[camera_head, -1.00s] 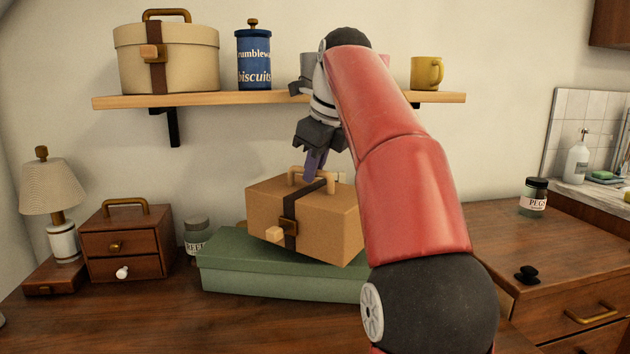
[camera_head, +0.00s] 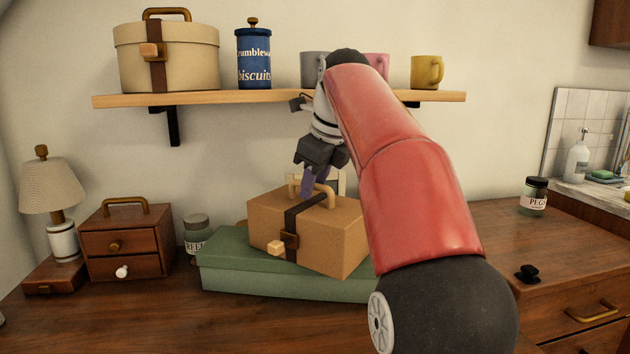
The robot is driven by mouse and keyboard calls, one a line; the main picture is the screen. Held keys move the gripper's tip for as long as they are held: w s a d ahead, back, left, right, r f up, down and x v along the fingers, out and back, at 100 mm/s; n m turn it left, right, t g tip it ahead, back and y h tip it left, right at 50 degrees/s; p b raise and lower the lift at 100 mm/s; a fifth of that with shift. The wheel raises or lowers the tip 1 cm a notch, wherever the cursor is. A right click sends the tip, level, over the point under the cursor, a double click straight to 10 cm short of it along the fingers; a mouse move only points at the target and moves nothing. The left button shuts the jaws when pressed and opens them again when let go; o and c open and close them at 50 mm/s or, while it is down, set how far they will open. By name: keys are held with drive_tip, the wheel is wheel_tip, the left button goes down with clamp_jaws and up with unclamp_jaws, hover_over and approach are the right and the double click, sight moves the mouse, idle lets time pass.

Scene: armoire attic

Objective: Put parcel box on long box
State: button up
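The parcel box (camera_head: 335,238) is a tan box with a dark strap, a clasp and a handle on top. It sits at an angle on or just above the lid of the green long box (camera_head: 230,270); I cannot tell whether a small gap is left. The long box lies on the wooden top, its right part hidden behind my arm. My gripper (camera_head: 312,184) points down at the parcel box's handle, its purple fingers at the handle. The fingers appear shut on the handle, though their far side is hidden.
A small drawer chest (camera_head: 127,243), a lamp (camera_head: 50,200) and a jar (camera_head: 197,235) stand to the left. The shelf (camera_head: 280,97) above carries a round case (camera_head: 168,55), a blue biscuit tin (camera_head: 254,55) and mugs. A pegs jar (camera_head: 534,196) stands at right. The front wooden surface is clear.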

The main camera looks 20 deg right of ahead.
drive_tip(key=v, duration=0.7)
drive_tip(key=shift+r, duration=0.35)
drive_tip(key=shift+s, duration=0.1)
